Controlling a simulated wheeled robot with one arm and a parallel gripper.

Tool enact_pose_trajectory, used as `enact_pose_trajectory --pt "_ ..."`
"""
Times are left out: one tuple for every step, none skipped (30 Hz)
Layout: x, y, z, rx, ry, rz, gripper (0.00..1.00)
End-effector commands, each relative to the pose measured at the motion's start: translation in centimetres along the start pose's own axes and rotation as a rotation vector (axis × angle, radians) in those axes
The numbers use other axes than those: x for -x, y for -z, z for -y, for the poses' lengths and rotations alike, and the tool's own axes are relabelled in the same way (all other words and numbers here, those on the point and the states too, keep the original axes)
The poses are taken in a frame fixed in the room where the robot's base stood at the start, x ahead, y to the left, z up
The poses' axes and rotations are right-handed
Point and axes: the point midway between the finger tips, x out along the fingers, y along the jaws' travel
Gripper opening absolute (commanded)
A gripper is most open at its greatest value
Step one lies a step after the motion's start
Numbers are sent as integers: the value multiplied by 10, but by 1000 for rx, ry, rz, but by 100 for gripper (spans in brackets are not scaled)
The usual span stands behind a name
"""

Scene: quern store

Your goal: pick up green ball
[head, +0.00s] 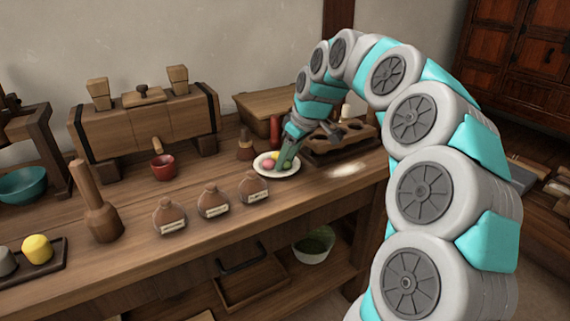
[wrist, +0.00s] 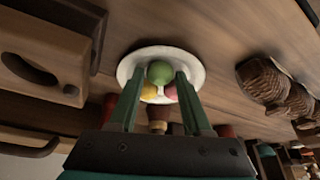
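The green ball (wrist: 159,72) sits on a white plate (wrist: 133,60) in the wrist view, with a yellow ball (wrist: 149,91) and a pink ball (wrist: 171,92) close beside it. My gripper (wrist: 159,76) is open, one finger on each side of the green ball, with small gaps visible. I cannot tell how far the fingertips are from it in depth. In the head view my gripper (head: 287,163) reaches down over the plate (head: 261,171). The pink ball (head: 268,163) and yellow ball (head: 274,156) show there; the fingers largely hide the green ball.
Several labelled brown jars (head: 213,201) stand in front of the plate. A dark red cylinder (head: 275,130) stands behind it, and a wooden holed rack (head: 335,148) is to its right.

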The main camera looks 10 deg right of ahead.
Motion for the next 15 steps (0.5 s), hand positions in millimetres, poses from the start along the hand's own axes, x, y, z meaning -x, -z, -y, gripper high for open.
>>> enact_pose_trajectory --pt "0 0 0 0 0 0 43" --pt "0 0 0 0 0 0 39" --pt "0 0 0 0 1 0 35" --pt "0 0 0 0 1 0 31" --pt "0 0 0 0 1 0 28" --pt "0 0 0 0 1 0 24" --pt "0 0 0 0 1 0 20" --pt "0 0 0 0 1 0 17" --pt "0 0 0 0 1 0 12" --pt "0 0 0 0 1 0 9" --pt "0 0 0 0 1 0 6" --pt "0 0 0 0 1 0 1" --pt "0 0 0 0 1 0 0" --pt "0 0 0 0 1 0 0" --pt "0 0 0 0 1 0 0"
